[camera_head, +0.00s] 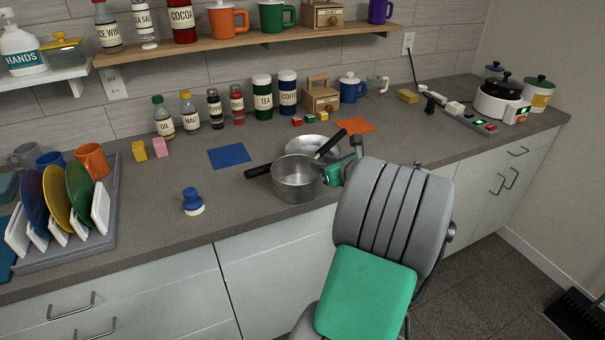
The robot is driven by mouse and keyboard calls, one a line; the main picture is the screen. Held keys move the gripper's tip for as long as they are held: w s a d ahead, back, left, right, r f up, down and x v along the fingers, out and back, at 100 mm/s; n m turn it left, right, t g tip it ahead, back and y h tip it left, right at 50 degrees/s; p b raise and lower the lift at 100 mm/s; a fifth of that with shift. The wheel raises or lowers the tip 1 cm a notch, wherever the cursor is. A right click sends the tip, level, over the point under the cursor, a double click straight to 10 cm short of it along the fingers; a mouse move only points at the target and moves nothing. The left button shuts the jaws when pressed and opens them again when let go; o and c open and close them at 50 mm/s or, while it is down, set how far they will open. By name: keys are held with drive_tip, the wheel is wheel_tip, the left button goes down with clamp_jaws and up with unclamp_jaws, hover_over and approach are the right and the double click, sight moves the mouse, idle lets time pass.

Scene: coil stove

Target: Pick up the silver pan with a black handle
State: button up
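A deep silver saucepan (296,183) stands near the counter's front edge, its black handle (258,171) pointing left. Behind it, partly hidden, lies a shallow silver pan (311,144) with a black handle (331,143) slanting up to the right. My gripper (336,172), with a green part, is at the saucepan's right side, close to its rim and near the shallow pan. My own arm hides much of the gripper. I cannot tell whether it touches either pan or whether its fingers are open or shut.
A blue mat (229,156), an orange mat (355,125) and a blue-and-white knobbed object (193,201) lie around the pans. Jars and bottles line the wall. A dish rack (72,250) stands left, a cooker (497,102) at the far right. The counter right of the pans is mostly clear.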

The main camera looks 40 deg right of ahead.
drive_tip(key=x, duration=0.3)
drive_tip(key=shift+w+d+f, duration=0.15)
drive_tip(key=shift+w, duration=0.1)
clamp_jaws()
idle(1.1)
drive_tip(key=shift+r, duration=0.2)
